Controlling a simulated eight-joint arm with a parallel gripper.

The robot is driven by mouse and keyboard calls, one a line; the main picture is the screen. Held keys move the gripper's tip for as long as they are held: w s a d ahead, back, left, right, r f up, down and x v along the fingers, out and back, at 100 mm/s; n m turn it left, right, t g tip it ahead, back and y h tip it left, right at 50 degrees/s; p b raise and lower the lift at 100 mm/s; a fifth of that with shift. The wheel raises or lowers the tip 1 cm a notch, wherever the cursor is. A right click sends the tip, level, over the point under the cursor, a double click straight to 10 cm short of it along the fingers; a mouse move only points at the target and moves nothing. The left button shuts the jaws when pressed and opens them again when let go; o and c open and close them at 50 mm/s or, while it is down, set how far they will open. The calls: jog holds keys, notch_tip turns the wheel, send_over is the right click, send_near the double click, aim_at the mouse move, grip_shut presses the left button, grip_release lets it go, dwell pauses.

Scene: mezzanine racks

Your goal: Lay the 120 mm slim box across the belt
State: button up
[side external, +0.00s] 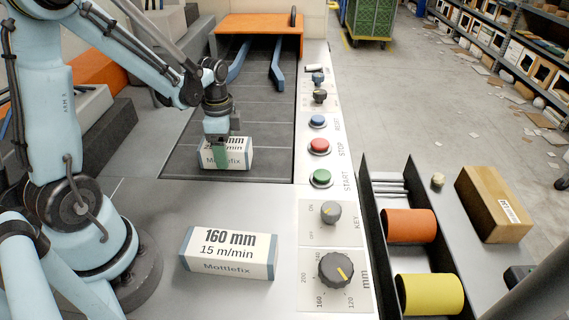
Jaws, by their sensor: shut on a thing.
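A white box with a grey band (239,155) sits at the near end of the dark belt (185,166). Its label shows "mm", "m/min" and "Mottlefix"; the number is hidden behind my gripper, so I cannot read whether it is the 120 mm one. My gripper (220,153) points down over this box and is shut on it, with a green finger in front of its near face. The box looks level and at or very near the belt surface; I cannot tell whether it touches. A second, larger-looking box labelled "160 mm 15 m/min Mottlefix" (228,254) lies on the grey surface in front.
Right of the belt runs a white panel with a green START button (321,178), red STOP (319,147), blue RESET (318,121) and an mm dial (337,269). An orange frame (258,24) spans the far end. Blue guide arms (277,66) reach over the belt.

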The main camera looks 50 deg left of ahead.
jog(key=shift+f, duration=0.4)
dwell(0.6)
jog(key=o, duration=1.3)
jog(key=shift+r, duration=0.1)
notch_tip(320, 180, up, 12)
jog(key=shift+f, duration=0.1)
